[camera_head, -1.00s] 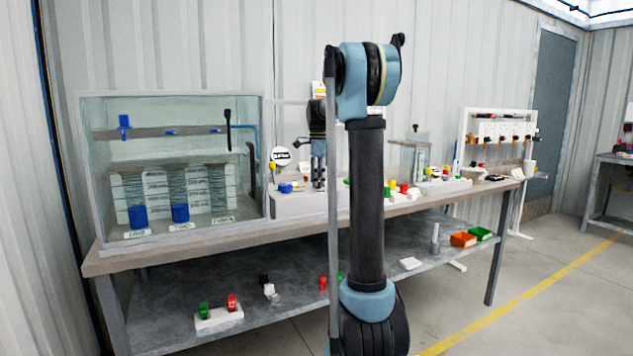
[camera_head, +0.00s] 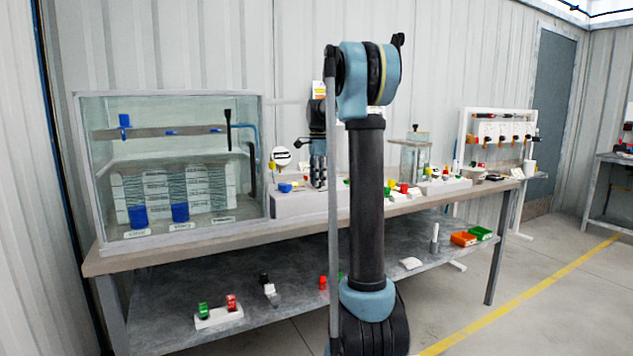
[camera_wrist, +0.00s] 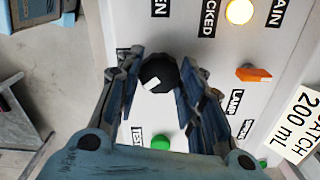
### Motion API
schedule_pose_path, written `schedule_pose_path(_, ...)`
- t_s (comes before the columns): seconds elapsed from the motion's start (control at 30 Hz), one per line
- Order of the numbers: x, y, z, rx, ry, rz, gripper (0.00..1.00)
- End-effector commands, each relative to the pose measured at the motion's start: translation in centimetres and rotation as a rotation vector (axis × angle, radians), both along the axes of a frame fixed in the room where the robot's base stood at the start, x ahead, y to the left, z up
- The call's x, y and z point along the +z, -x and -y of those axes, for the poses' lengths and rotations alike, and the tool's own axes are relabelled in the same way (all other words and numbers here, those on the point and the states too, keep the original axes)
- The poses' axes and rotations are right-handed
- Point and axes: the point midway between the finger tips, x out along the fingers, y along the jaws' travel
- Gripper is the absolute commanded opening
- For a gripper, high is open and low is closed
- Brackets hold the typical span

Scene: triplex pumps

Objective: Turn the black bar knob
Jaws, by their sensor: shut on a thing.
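The black bar knob (camera_wrist: 158,74) is a round dark knob with a white mark, on a white panel in the wrist view. My gripper (camera_wrist: 160,82) has one finger on each side of the knob and is shut on it. In the head view my gripper (camera_head: 318,180) is small and points down at the white panel box (camera_head: 290,205) on the bench. The knob itself is hidden there behind my gripper.
In the wrist view, an orange knob (camera_wrist: 253,74), a lit yellow lamp (camera_wrist: 239,11) and a green button (camera_wrist: 160,142) are close by. A glass tank (camera_head: 180,165) stands left on the bench. A labelled card (camera_wrist: 300,122) lies at the panel's right.

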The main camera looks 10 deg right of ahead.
Motion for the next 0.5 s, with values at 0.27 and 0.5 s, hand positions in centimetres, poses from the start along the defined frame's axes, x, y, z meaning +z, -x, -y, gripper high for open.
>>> schedule_pose_path(0.27,0.01,-0.04,0.03,0.245,0.0,0.001,0.12)
schedule_pose_path(0.5,0.01,-0.05,0.06,0.473,0.0,0.002,0.12)
